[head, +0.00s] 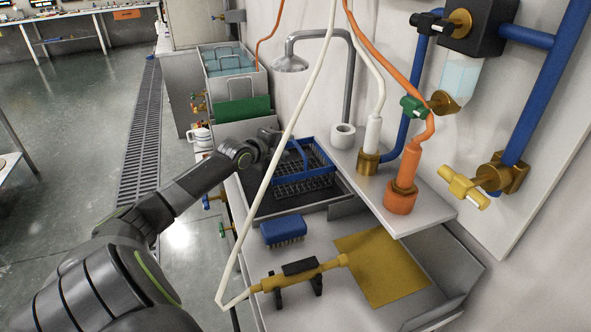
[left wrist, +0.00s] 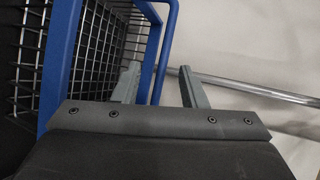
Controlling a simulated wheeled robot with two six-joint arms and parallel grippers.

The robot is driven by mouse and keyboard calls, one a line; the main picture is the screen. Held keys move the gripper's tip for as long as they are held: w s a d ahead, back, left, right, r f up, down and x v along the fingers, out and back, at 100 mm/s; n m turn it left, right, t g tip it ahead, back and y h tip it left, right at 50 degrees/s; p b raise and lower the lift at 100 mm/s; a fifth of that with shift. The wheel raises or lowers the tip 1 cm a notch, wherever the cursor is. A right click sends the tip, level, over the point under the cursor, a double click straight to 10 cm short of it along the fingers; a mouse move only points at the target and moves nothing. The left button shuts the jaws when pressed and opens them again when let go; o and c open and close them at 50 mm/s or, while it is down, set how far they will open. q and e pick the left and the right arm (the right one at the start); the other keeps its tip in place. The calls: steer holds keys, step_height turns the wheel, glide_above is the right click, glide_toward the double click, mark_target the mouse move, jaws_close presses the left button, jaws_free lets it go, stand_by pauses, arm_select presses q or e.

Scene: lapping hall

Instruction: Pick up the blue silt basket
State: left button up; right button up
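The blue silt basket (head: 318,167) has a blue frame, dark wire mesh and a raised blue handle. It sits in the grey basin (head: 335,197) on the bench in the head view. My left gripper (head: 279,143) is at its handle, on the far left side, and its fingertips are hard to make out there. In the left wrist view the gripper (left wrist: 160,85) is open, its two grey fingers apart. The basket (left wrist: 55,60) fills the left of that view. Its handle passes between the fingers, but I cannot tell whether it touches either. My right gripper is out of view.
A blue brush (head: 283,231), a yellow spray lance (head: 300,273) and a yellow mat (head: 390,268) lie nearer on the bench. A shelf (head: 430,210) with hose fittings overhangs to the right. A white hose (head: 285,140) hangs across the front.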

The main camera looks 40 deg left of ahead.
mark_target(295, 142)
arm_select(q)
steer(key=shift+p+x, duration=0.35)
steer(key=shift+x, duration=2.2)
steer(key=shift+d+r, duration=0.15)
steer(key=shift+d, duration=0.05)
jaws_close()
